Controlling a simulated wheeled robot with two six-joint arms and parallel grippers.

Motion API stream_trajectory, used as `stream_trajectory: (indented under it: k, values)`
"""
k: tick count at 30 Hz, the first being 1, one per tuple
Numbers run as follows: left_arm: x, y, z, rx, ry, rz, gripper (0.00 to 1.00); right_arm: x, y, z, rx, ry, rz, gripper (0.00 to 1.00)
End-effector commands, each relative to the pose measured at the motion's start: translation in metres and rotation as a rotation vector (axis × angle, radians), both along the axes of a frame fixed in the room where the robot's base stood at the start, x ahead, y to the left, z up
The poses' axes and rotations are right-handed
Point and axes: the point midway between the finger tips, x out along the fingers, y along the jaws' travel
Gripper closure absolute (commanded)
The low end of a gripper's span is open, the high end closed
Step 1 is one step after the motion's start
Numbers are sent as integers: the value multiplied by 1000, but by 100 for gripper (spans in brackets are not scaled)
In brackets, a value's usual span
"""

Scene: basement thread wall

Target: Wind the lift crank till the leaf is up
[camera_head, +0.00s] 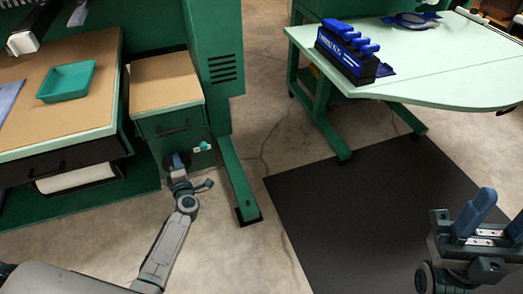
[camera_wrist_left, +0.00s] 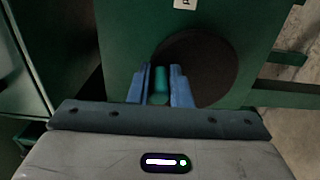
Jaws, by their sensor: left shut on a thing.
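The lift crank is a dark round disc (camera_wrist_left: 215,68) on the front of a green cabinet, with a green handle (camera_wrist_left: 159,84) on it. My left gripper (camera_head: 179,163) is shut on the crank handle, its blue fingers on either side of it in the left wrist view (camera_wrist_left: 160,88). In the head view the gripper mostly hides the disc. The leaf seems to be the small tan top (camera_head: 165,83) above the crank, beside the larger tan bench top (camera_head: 50,110). My right gripper (camera_head: 495,222) is open and empty at the lower right.
A teal tray (camera_head: 68,82) sits on the bench top. A green leg (camera_head: 238,183) stands close by. A pale green table (camera_head: 440,65) carries a blue-handled tool rack (camera_head: 347,52). A dark mat (camera_head: 370,215) covers the floor.

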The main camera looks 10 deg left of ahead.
Motion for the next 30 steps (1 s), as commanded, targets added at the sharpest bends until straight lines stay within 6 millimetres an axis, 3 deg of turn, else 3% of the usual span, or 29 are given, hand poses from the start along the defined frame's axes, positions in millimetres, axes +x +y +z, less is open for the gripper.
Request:
stream_trajectory:
  k: [12, 19, 20, 23, 30]
  values:
    - [16, -27, -29, -8, 5, -5, 100, 0, 0, -23, 0, 0, 0, 51]
    - [14, -26, -30, -4, 10, -1, 100, 0, 0, -22, 0, 0, 0, 51]
    - [14, -25, -31, -4, 10, -1, 79, 0, 0, -21, 0, 0, 0, 51]
    - [13, -25, -30, -3, 10, 0, 60, 0, 0, -21, 0, 0, 0, 51]
    - [15, -25, -27, -1, 5, 0, 60, 0, 0, -21, 0, 0, 0, 51]
